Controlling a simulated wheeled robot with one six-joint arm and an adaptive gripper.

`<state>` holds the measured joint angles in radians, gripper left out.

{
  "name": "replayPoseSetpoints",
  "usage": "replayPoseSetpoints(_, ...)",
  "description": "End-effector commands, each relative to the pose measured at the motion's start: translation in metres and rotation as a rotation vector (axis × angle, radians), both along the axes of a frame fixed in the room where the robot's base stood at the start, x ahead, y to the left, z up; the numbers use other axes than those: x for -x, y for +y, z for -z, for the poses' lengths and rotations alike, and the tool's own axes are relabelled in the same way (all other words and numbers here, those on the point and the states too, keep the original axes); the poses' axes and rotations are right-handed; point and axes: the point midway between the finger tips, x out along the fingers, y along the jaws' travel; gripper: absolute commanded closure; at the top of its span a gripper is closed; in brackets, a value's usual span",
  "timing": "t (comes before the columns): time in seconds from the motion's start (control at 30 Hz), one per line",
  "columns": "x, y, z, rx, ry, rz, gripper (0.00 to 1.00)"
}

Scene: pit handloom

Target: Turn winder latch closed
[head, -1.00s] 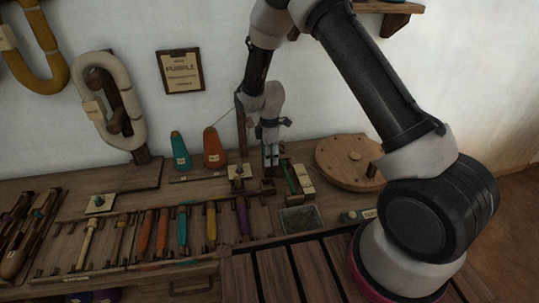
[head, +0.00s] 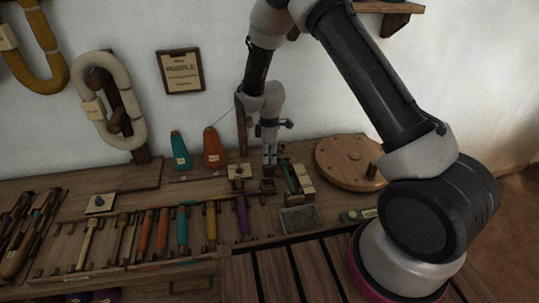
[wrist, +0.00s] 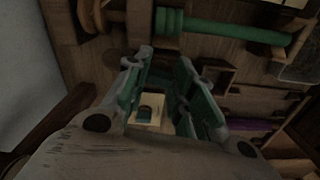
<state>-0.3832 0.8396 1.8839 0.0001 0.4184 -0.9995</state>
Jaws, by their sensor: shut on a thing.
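The winder (head: 293,177) is a small wooden device holding a green bobbin, on the bench right of my gripper. In the wrist view the green bobbin (wrist: 225,30) lies across the top, just beyond my fingertips. My gripper (head: 269,163) points straight down at the winder's left side. Its teal-padded fingers (wrist: 166,62) are shut on the winder latch (head: 268,186), a small dark wooden piece. The latch is mostly hidden by the fingers, so its exact angle cannot be told.
A pale plate with a dark knob (head: 240,171) sits close left of my gripper. Teal (head: 180,151) and orange (head: 213,148) cones stand behind it. A round wooden disc (head: 345,158) lies to the right. A rack with several coloured bobbins (head: 183,228) and a grey tray (head: 300,218) are in front.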

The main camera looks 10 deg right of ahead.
Motion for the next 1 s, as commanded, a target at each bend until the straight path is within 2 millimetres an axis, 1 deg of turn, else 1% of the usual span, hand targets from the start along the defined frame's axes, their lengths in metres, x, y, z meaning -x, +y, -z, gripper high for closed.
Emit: replayPoseSetpoints(1.0, 0.0019, 0.0024, -0.0007, -0.001, -0.001, 0.953, 0.99)
